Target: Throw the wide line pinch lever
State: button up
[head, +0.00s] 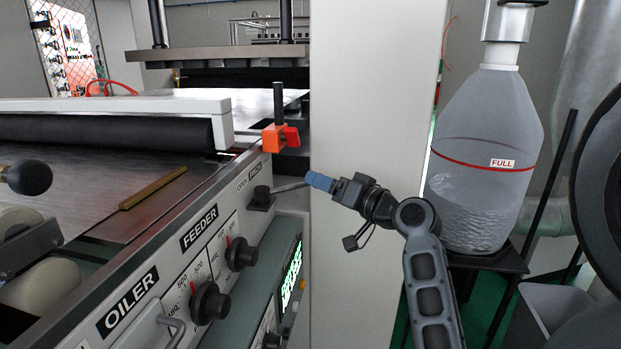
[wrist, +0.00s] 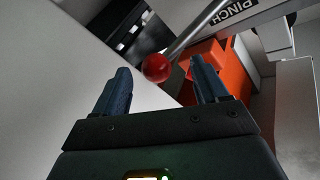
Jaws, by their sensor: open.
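The pinch lever (head: 291,187) is a thin metal rod. It reaches right from a dark pivot block (head: 261,198) below the PINCH label on the machine's side panel. In the wrist view its rod (wrist: 196,29) ends in a red ball knob (wrist: 157,68). My gripper (head: 318,181) is at the rod's free end, its blue fingers pointing left toward the machine. The jaws are open, and the knob appears between the two fingertips in the wrist view. I see no finger closed on it. In the head view the fingers hide the knob.
An orange bracket (head: 281,138) with a red part sits just above the lever; it is close beyond the right finger in the wrist view. A pale column (head: 370,90) stands behind my gripper. FEEDER and OILER knobs (head: 209,303) line the panel. A large jug (head: 485,150) stands right.

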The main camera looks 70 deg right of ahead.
jog(key=shift+x, duration=2.6)
jog(key=shift+c, duration=0.5)
